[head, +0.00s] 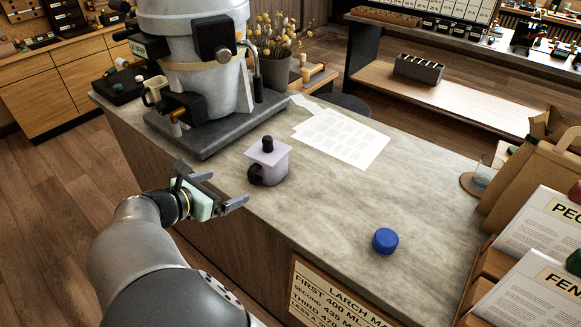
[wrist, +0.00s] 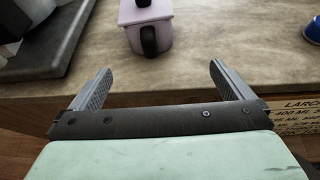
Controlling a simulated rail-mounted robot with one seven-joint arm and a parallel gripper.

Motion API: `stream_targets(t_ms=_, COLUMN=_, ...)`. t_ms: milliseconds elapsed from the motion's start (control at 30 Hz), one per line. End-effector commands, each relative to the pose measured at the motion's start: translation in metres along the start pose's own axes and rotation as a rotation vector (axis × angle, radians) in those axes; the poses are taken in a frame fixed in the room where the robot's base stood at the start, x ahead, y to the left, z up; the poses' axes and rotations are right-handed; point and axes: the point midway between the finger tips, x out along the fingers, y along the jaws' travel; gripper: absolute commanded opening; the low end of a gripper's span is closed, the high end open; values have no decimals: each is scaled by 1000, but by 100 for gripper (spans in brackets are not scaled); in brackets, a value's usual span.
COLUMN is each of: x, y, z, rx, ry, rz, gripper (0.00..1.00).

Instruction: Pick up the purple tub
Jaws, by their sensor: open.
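The purple tub (head: 272,170) is a pale lilac pot with a flat square lid, a black knob on top and a black handle on its side. It stands upright on the stone counter, just in front of the grey base of a large metal machine. It also shows at the top of the wrist view (wrist: 150,32), its black handle facing my gripper, its top cut off. My gripper (head: 214,184) is open and empty, in front of the counter edge and to the left of the tub, apart from it. Its two fingers show in the wrist view (wrist: 160,85).
The metal machine (head: 195,60) on its grey base stands behind the tub. A blue cap (head: 385,241) lies to the right. Paper sheets (head: 342,137) lie behind. A paper bag (head: 535,180) and signs stand at the right. The counter between tub and cap is clear.

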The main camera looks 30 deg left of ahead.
Motion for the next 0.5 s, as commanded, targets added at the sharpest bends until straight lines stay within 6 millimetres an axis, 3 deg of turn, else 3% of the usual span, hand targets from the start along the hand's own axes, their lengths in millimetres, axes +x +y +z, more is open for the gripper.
stream_targets(t_ms=67, x=-14, y=14, z=-9, rx=-46, ry=-31, rz=37, gripper=100)
stream_targets(t_ms=167, x=-13, y=19, z=-10, rx=-66, ry=-46, rz=50, gripper=100)
stream_targets(t_ms=500, x=57, y=21, z=-6, rx=-65, ry=-44, rz=47, gripper=100)
